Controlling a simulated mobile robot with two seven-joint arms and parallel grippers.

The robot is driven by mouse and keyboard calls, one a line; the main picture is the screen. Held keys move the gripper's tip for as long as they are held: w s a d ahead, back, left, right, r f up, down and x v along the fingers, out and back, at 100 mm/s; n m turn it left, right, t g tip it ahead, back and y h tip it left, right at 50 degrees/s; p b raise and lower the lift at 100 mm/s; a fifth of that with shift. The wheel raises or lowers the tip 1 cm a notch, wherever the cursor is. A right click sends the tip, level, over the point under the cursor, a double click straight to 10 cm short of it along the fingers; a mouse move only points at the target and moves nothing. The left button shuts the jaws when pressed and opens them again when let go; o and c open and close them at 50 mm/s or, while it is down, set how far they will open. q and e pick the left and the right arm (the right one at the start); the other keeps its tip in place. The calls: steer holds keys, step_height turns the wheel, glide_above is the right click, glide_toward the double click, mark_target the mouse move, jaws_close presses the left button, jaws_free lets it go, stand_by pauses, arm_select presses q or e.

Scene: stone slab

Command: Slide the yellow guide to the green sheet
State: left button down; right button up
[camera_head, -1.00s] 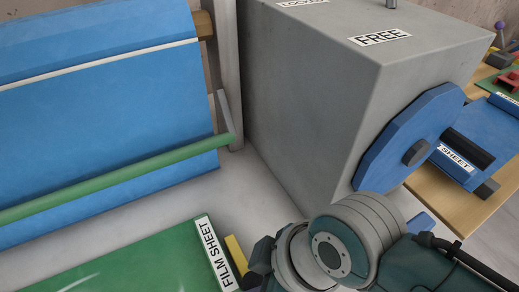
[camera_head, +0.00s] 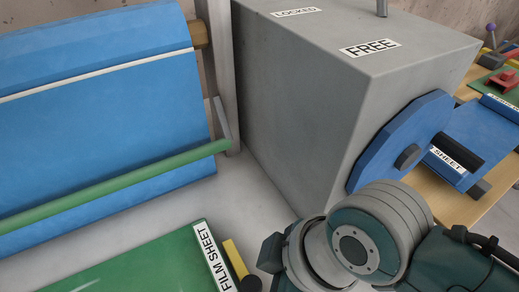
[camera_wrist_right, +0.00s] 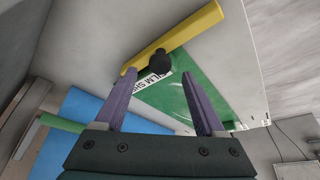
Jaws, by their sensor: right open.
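The yellow guide (camera_head: 234,258) is a bar just right of the green sheet (camera_head: 135,265), beside its "FILM SHEET" label. A black knob (camera_head: 250,283) shows at the guide's near end. In the right wrist view the guide (camera_wrist_right: 185,35) lies beyond my right gripper (camera_wrist_right: 158,72). Its two purple fingers are apart. The knob (camera_wrist_right: 160,61) appears between and just beyond the fingertips, not gripped. The green sheet (camera_wrist_right: 185,103) shows behind the fingers. In the head view my right wrist hides the fingers. My left gripper is not in view.
A blue sheet roll (camera_head: 100,110) with a green bar (camera_head: 120,183) hangs at left. A large grey block (camera_head: 300,100) marked "LOCKED" and "FREE" carries a blue disc (camera_head: 405,140). A wooden table with blue parts stands at right. Pale slab is clear between them.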

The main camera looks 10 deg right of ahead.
steer(key=p+v, duration=0.1)
steer(key=v, duration=0.5)
steer(key=shift+r, duration=0.2)
steer(key=shift+s+d, duration=0.1)
steer(key=shift+d, duration=0.05)
